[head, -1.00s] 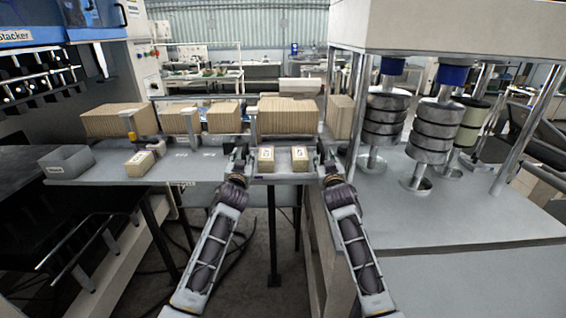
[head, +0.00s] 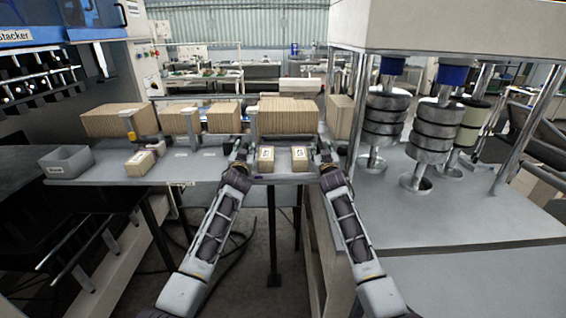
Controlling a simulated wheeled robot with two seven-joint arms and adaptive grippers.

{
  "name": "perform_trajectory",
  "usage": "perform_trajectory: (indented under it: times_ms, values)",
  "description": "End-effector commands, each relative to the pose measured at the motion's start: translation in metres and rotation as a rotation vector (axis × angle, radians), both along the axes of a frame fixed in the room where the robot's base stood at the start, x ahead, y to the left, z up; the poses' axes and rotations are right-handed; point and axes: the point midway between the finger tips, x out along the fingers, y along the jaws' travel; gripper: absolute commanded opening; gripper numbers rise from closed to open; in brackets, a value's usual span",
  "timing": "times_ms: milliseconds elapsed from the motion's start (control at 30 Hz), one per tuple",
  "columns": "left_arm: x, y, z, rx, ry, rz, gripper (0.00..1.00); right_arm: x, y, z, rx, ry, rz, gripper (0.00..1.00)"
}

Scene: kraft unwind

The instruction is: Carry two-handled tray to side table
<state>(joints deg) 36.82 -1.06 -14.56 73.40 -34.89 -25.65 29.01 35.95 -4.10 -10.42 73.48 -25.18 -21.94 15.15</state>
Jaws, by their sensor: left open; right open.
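The two-handled tray (head: 283,177) is a grey tray at the front edge of the grey table, in the middle of the head view. Two small kraft-coloured blocks with white labels, a left one (head: 267,160) and a right one (head: 299,158), stand on it. My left gripper (head: 241,154) is open at the tray's left end. My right gripper (head: 324,151) is open at the tray's right end. The handles are largely hidden by the grippers, and I cannot tell whether the fingers touch them.
The grey table (head: 205,168) carries a row of kraft stacks (head: 287,115) along its back. A labelled block (head: 140,163) and a grey bin (head: 66,162) are at its left. A machine with metal posts and stacked discs (head: 433,130) stands close on the right.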

Motion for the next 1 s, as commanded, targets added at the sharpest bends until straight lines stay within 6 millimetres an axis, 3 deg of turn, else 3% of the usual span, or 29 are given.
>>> perform_trajectory:
  times_ms: [600, 900, 1000]
  values:
    - [0.0100, 0.0002, 0.0000, 0.001, 0.000, -0.001, 0.41, 0.0100, 0.0005, 0.0006, 0.001, -0.001, 0.001, 0.41]
    - [0.0099, 0.0001, -0.0002, 0.001, 0.000, -0.001, 0.02, 0.0099, 0.0004, 0.0005, 0.001, -0.001, 0.001, 0.02]
    - [0.0099, 0.0000, -0.0002, 0.001, 0.000, -0.001, 0.00, 0.0099, 0.0005, 0.0005, 0.001, -0.001, 0.001, 0.00]
